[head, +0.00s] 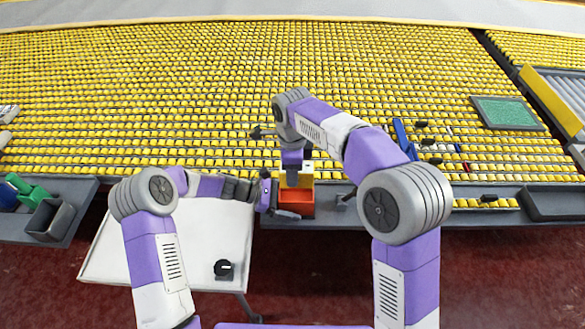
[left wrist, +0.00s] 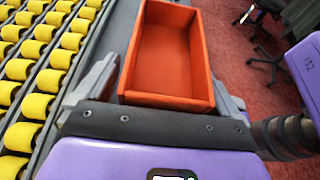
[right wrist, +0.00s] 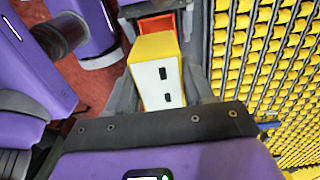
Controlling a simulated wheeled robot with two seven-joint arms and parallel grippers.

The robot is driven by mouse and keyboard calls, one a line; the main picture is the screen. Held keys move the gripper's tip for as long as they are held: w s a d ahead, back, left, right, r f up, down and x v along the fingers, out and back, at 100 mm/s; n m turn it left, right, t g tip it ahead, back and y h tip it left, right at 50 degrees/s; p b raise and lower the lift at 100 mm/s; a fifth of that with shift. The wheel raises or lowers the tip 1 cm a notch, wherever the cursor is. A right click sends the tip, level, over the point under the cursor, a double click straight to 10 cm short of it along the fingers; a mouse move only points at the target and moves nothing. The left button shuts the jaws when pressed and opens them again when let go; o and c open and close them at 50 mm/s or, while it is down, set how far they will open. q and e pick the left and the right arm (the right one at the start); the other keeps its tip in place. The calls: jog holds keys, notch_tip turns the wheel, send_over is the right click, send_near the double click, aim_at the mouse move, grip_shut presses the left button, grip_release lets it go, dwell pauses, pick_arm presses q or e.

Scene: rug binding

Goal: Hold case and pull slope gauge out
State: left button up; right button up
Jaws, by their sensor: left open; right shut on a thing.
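The orange case (head: 296,208) is an open-topped box at the edge of the grey ledge. In the left wrist view the case (left wrist: 168,50) shows an empty inside. My left gripper (head: 274,197) is open, its fingers on either side of the near end of the case; contact cannot be told. The slope gauge (right wrist: 157,72) is a yellow and white block with dark slots. My right gripper (head: 293,178) is shut on the gauge, which is just behind and above the case in the head view. The case (right wrist: 158,27) shows beyond the gauge in the right wrist view.
Rows of yellow rollers (head: 200,80) fill the back. A white table (head: 150,245) stands at front left with a black item (head: 224,269). A green panel (head: 506,112) and small tools (head: 430,150) lie at right.

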pick_arm(q)
jog(key=v, duration=1.2)
